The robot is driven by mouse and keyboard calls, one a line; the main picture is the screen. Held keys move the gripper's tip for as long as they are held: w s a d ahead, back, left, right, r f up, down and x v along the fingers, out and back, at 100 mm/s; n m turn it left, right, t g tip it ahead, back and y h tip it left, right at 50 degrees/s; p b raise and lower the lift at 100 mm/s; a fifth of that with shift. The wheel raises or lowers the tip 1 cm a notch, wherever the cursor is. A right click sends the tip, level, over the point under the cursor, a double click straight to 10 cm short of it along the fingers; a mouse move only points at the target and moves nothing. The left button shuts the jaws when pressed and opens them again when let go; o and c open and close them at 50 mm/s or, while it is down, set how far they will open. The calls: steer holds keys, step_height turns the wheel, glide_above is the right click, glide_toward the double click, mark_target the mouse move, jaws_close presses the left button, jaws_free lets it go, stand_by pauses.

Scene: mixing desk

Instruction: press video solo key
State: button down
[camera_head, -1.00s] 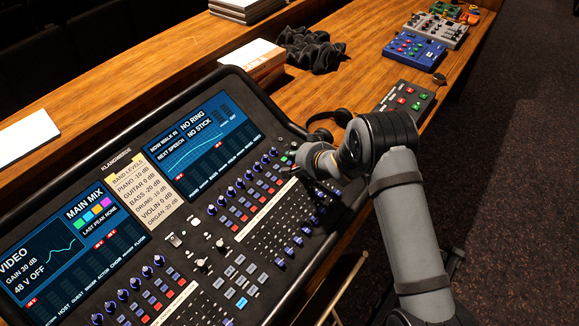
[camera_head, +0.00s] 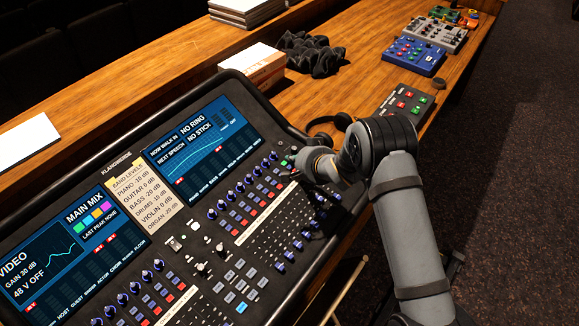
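The mixing desk (camera_head: 180,241) fills the lower left, with two lit screens, rows of blue knobs, small coloured keys and faders. The left screen (camera_head: 48,258) reads "VIDEO, GAIN 30 dB, 48 V OFF". The right channel block (camera_head: 248,198) has red and pale keys under its knobs. I cannot read which key is the video solo key. My gripper (camera_head: 292,168) is over the upper right end of the desk, near the last knobs of the right block. It is small and dark here, and its fingers cannot be told apart. Contact with a key cannot be made out.
A paper list of band levels (camera_head: 142,197) lies between the screens. Headphones (camera_head: 328,124) lie just behind my gripper. A black box with coloured buttons (camera_head: 406,102), a blue pedal (camera_head: 414,55), a book stack (camera_head: 254,65) and dark cloth (camera_head: 311,54) are on the wooden table.

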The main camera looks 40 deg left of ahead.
steer(key=shift+f, duration=0.1)
stand_by(0.3)
steer(key=shift+f+b, duration=0.35)
steer(key=shift+b, duration=0.2)
steer(key=shift+f, duration=0.2)
stand_by(0.4)
steer(key=shift+r, duration=0.1)
steer(key=shift+r, duration=0.6)
steer(key=shift+d+r+p, duration=0.15)
steer(key=shift+r+p, duration=0.8)
steer(key=shift+r, duration=0.3)
steer(key=shift+d+r+p, duration=0.15)
steer(key=shift+r+p, duration=0.75)
steer(key=shift+r, duration=0.3)
